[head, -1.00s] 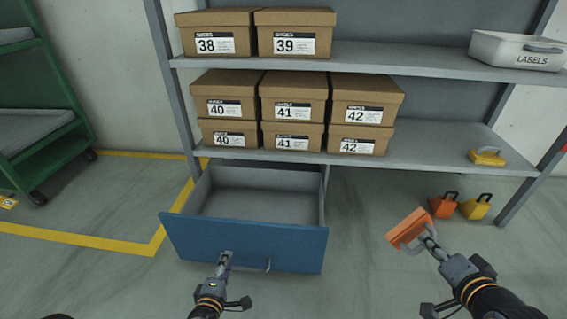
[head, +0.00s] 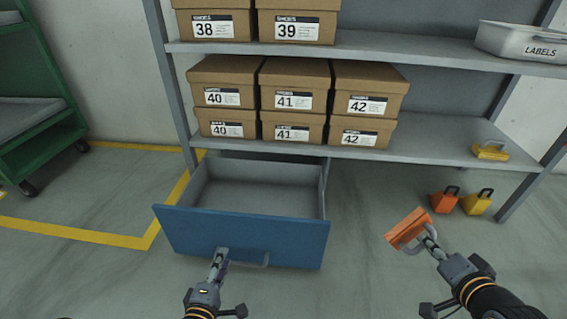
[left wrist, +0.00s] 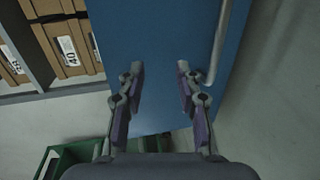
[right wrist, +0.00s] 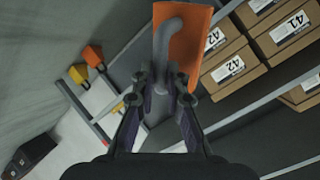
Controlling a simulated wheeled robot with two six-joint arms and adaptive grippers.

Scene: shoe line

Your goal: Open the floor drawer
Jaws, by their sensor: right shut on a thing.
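The floor drawer has a blue front (head: 190,232) and grey inside walls, and stands pulled out below the shelf; its inside looks empty. A grey bar handle (head: 266,259) is on its front and also shows in the left wrist view (left wrist: 221,45). My left gripper (head: 221,253) is at the drawer front, by the left end of the handle. In the left wrist view its fingers (left wrist: 160,70) are apart, with the handle beside the right fingertip, not between them. My right gripper (head: 428,237) is shut on the grey handle of an orange block (head: 408,228), held above the floor.
Shoe boxes (head: 295,75) fill the left of the grey shelves, with a white labels bin (head: 520,42) at upper right. A yellow handled block (head: 490,152) is on the lower shelf. Orange (head: 445,203) and yellow (head: 478,205) ones stand on the floor. A green cart (head: 35,130) is at left.

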